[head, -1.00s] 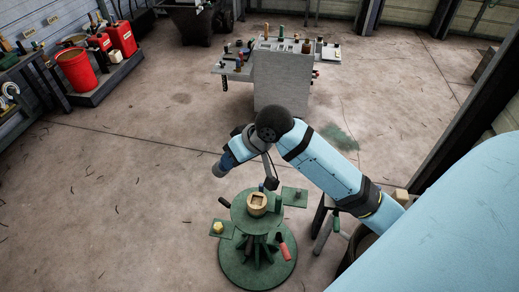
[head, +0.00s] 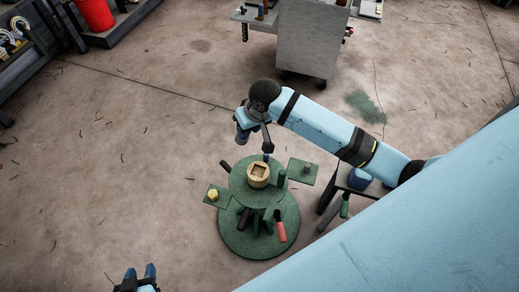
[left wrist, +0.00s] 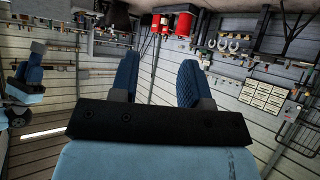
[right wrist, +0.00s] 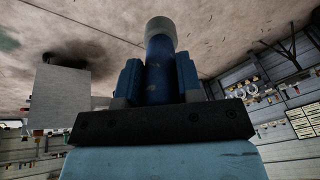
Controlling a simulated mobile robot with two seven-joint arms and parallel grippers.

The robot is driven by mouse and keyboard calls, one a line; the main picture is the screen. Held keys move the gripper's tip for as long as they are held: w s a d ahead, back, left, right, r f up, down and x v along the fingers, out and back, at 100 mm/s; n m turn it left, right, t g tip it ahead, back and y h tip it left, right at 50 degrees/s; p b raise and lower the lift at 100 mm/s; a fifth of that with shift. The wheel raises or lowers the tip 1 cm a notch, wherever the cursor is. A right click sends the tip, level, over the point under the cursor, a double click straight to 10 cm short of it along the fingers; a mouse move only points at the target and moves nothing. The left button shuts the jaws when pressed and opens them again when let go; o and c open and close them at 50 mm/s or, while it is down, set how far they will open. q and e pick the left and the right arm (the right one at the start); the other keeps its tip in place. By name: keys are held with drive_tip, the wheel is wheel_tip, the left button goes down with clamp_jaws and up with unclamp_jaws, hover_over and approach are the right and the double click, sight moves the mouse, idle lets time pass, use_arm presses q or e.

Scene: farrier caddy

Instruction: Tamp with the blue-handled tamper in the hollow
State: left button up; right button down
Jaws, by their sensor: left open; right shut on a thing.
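A wooden block (head: 258,182) with a square hollow (head: 259,171) in its top sits on the green round stand (head: 238,183). The tamper appears apart from the hollow. My left gripper (head: 137,276) is open and empty at the bottom left; its spread fingers also show in the left wrist view (left wrist: 157,82).
Small side plates hold a yellow piece (head: 213,194) and a grey piece (head: 307,167). A red-handled tool (head: 280,230) hangs at the stand's front. A grey trolley (head: 308,45) stands behind; a small table (head: 345,182) is at right. Open floor lies to the left.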

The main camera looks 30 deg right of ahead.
drive_tip(key=d+f+m+g+h+b, duration=0.1)
drive_tip(key=d+f+b, duration=0.1)
drive_tip(key=f, duration=0.8)
drive_tip(key=w+d+f+g+h+b, duration=0.1)
drive_tip(key=f+b, duration=0.4)
drive_tip(key=f, duration=0.6)
drive_tip(key=shift+w+d+f+m+g, duration=0.3)
drive_tip(key=shift+d+m+g, duration=0.1)
drive_tip(key=shift+d+g, duration=0.15)
drive_tip(key=shift+r, duration=0.1)
wheel_tip(320, 180, down, 2)
drive_tip(key=shift+f, duration=0.2)
drive_tip(key=shift+p, duration=0.4)
